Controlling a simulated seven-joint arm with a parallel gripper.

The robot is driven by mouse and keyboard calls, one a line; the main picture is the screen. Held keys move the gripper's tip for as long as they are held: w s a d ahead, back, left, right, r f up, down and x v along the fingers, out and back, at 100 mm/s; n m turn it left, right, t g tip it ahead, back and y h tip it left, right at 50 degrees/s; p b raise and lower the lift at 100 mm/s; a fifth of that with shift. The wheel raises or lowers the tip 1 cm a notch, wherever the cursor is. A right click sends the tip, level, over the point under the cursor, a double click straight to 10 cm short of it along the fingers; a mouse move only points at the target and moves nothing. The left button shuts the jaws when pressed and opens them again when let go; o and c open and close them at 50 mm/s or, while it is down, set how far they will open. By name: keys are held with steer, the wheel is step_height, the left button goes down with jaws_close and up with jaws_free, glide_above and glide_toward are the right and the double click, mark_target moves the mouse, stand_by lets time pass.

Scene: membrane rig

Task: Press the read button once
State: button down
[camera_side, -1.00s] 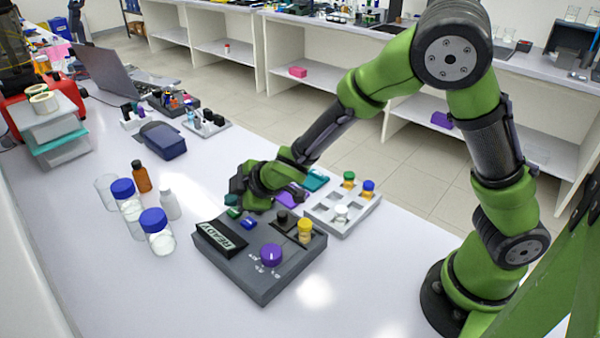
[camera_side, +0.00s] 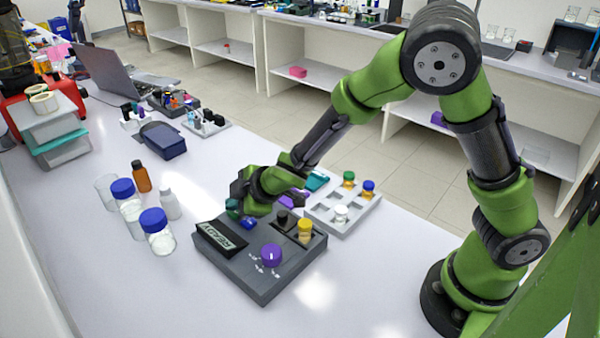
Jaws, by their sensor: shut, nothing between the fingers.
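The grey instrument box (camera_side: 262,286) sits on the white bench, with a tilted display (camera_side: 221,236) reading READY. A blue button (camera_side: 249,223) is on its top behind the display. I cannot read a label that marks the read button. My gripper (camera_side: 233,212) is shut and empty, pointing down at the box's back left corner, left of the blue button. The green button there is mostly hidden by the fingers. I cannot tell whether the fingertips touch it.
The box also carries a purple knob (camera_side: 271,255) and a yellow-capped vial (camera_side: 305,230). A grey rack (camera_side: 345,228) with capped vials stands behind right. Blue-capped jars (camera_side: 157,240) and an amber bottle (camera_side: 141,178) stand left. The bench front is clear.

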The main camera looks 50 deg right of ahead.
steer(key=shift+f, duration=0.3)
stand_by(0.5)
steer(key=shift+r, duration=0.9)
steer(key=shift+r, duration=2.5)
